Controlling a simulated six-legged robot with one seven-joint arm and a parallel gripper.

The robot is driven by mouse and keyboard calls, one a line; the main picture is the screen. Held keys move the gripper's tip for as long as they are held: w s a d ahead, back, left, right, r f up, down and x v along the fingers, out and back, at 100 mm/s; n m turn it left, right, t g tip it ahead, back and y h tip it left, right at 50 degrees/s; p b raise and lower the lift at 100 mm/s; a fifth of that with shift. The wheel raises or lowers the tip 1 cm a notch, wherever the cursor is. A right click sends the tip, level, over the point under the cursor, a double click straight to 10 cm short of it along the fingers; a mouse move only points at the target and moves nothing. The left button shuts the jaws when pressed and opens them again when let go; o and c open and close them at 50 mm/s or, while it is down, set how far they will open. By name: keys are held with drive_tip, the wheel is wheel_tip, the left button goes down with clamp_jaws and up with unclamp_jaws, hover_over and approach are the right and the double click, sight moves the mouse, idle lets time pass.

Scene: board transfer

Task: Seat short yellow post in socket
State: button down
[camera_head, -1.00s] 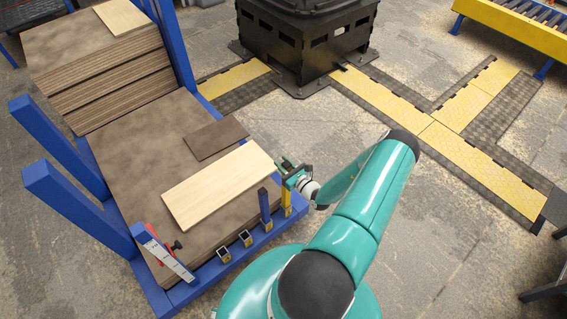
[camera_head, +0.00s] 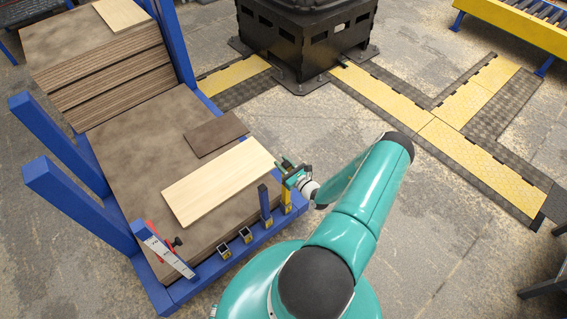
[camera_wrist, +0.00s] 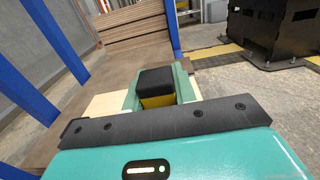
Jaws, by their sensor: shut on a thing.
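The short yellow post (camera_head: 287,201) stands upright at the right end of the blue front rail (camera_head: 208,271). In the wrist view its black top and yellow side (camera_wrist: 155,101) show between the two green fingers. My gripper (camera_head: 287,172) is shut on the post near its upper end; in the wrist view the fingers (camera_wrist: 156,85) lie on both sides of it. The post's lower end is at the rail, but I cannot tell how deep it sits in its socket.
A short blue post (camera_head: 265,203) stands close to the left. Two small sockets (camera_head: 224,253) (camera_head: 246,237) are on the rail. A pale board (camera_head: 220,184) and a brown board (camera_head: 215,138) lie on the stack. Tall blue uprights (camera_head: 75,205) stand at the left.

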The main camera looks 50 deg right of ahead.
drive_tip(key=shift+f, duration=2.35)
drive_tip(key=c, duration=1.1)
unclamp_jaws()
drive_tip(key=shift+o, duration=0.2)
drive_tip(key=shift+s, duration=0.1)
drive_tip(key=s+a, duration=0.1)
drive_tip(key=s, duration=1.2)
drive_tip(key=shift+s+a, duration=0.2)
drive_tip(key=shift+s, duration=0.05)
